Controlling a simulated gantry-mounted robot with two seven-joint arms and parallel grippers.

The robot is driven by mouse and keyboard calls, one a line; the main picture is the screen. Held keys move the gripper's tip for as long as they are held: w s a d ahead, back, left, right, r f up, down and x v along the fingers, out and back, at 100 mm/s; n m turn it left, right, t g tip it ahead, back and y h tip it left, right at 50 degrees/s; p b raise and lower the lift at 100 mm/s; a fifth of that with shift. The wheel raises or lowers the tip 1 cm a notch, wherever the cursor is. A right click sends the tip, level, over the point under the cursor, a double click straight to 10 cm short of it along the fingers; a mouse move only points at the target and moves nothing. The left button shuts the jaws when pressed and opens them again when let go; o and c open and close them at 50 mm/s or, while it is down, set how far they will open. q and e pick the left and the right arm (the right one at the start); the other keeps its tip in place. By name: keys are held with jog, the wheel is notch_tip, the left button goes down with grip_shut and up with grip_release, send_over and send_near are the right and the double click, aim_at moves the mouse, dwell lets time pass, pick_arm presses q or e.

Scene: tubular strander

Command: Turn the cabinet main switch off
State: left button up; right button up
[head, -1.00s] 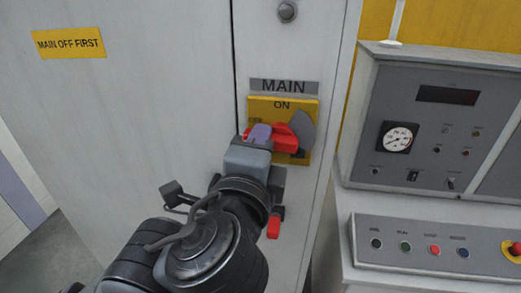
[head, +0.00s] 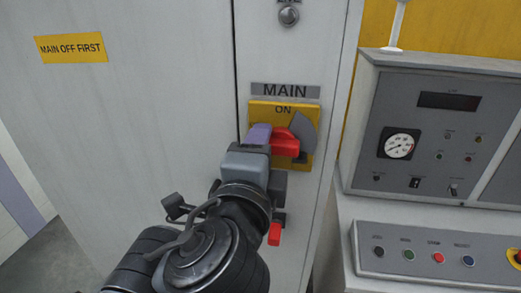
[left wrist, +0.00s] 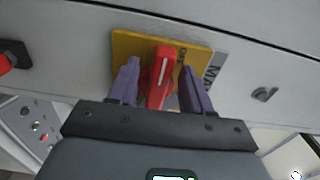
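The main switch is a yellow plate (head: 312,108) under a grey MAIN label (head: 285,90), with ON printed at its top. Its red handle (head: 286,143) lies roughly crosswise, not upright towards ON. My left gripper (head: 258,134) is at the plate, with one purple finger covering the handle's left part. In the left wrist view the red handle (left wrist: 160,80), with a white stripe, lies between the two purple fingers of my left gripper (left wrist: 159,75). Narrow gaps show on both sides. My right gripper is not in view.
A smaller red handle (head: 274,234) sits lower on the cabinet. A yellow MAIN OFF FIRST sign (head: 71,47) is on the door (head: 150,110). A control console (head: 440,120) with a gauge and several buttons stands to the right.

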pick_arm(q)
jog(key=shift+s, duration=0.1)
jog(key=s+a+p, duration=0.1)
jog(key=s+p, duration=0.1)
jog(key=s, duration=0.8)
jog(key=shift+s, duration=0.3)
jog(key=shift+a, duration=0.1)
